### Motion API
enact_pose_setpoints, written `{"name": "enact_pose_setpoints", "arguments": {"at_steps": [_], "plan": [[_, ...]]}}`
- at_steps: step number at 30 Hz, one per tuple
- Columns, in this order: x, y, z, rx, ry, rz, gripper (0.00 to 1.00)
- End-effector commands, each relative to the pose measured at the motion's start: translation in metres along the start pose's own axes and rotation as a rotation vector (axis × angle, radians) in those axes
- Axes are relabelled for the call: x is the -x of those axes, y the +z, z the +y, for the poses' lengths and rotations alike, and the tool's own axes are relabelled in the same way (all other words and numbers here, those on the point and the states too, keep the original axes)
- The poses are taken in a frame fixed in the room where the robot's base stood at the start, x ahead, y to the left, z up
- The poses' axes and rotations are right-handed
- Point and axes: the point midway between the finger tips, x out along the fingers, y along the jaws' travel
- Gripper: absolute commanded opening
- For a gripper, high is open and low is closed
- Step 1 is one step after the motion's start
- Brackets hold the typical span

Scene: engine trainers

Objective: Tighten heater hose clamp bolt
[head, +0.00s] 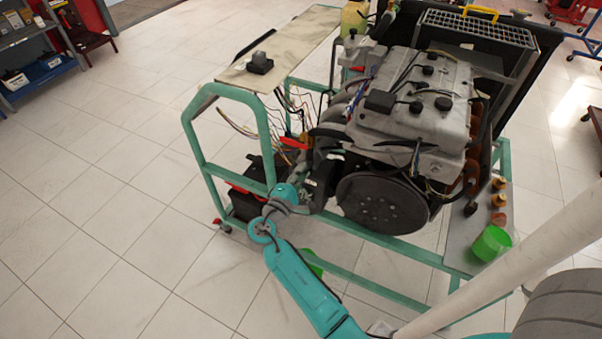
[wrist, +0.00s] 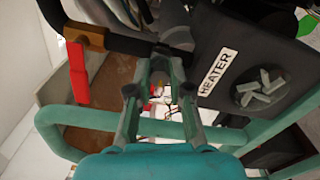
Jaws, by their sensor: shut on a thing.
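In the wrist view my gripper (wrist: 160,68) reaches in from below, its two fingers closed in on the dark hose joint at the heater. It is shut on what appears to be the heater hose clamp bolt, mostly hidden between the fingertips. The black heater hose (wrist: 124,42) runs in from the left to this joint. The dark heater box (wrist: 225,45) with a white HEATER label (wrist: 217,73) is just right of the fingers. In the head view my gripper (head: 318,183) is at the front left of the engine (head: 415,120), its fingertips hard to make out.
A brass fitting with a red handle (wrist: 79,75) is on the hose at left. The green stand frame (wrist: 70,125) crosses below the fingers. In the head view, a green cup (head: 491,243) stands on the stand's right shelf. Open floor lies at left.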

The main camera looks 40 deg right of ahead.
Motion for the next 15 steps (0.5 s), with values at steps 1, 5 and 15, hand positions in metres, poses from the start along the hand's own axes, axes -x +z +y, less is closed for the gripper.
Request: {"name": "enact_pose_setpoints", "arguments": {"at_steps": [1, 5, 15], "plan": [[0.0002, 0.0000, -0.0006, -0.043, -0.001, 0.000, 0.00], [0.0002, 0.0000, -0.0007, -0.166, -0.001, 0.000, 0.00], [0.0002, 0.0001, -0.0009, -0.489, -0.001, 0.000, 0.00]]}}
